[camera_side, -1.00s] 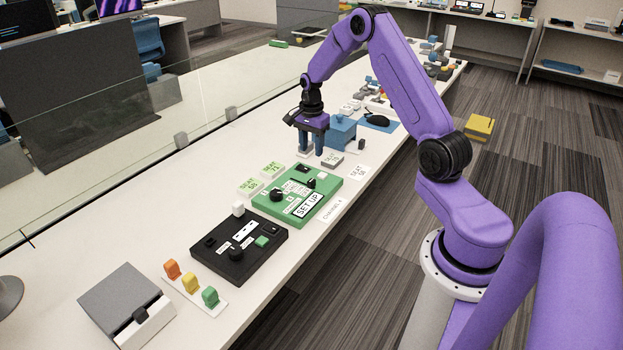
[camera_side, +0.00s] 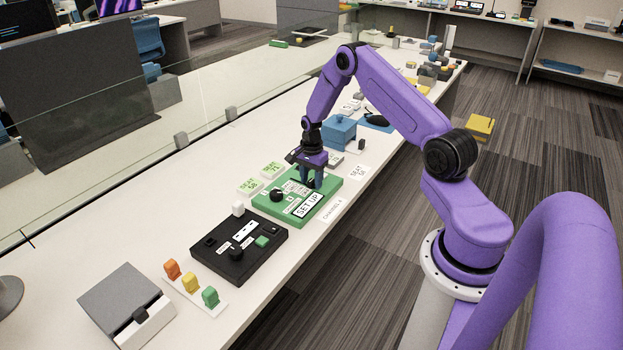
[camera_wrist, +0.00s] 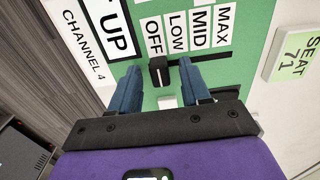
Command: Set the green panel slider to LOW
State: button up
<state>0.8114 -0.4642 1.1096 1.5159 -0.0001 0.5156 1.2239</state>
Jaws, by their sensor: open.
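The green panel (camera_side: 328,193) lies flat on the white table in the side view, with a SET UP label. In the wrist view its bare green surface (camera_wrist: 247,75) carries a row of labels: OFF (camera_wrist: 153,38), LOW (camera_wrist: 176,33), MID and MAX. The black slider knob (camera_wrist: 158,71) stands in line with OFF, to the left of LOW. My gripper (camera_wrist: 159,68) is open, with one blue finger on each side of the knob and a gap visible on each side. In the side view my gripper (camera_side: 312,180) is low over the panel and hides the knob.
A round black dial (camera_side: 277,195) stands on the panel's left part. A black control panel (camera_side: 270,246) lies in front of it. Green-labelled seat tags (camera_side: 247,186) lie to the left, and a blue box (camera_side: 338,132) stands behind.

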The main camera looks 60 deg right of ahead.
aim_at(305, 185)
grip_shut()
jog(key=shift+w, duration=1.25)
grip_release()
notch_tip(305, 185, up, 18)
jog(key=shift+f, duration=0.25)
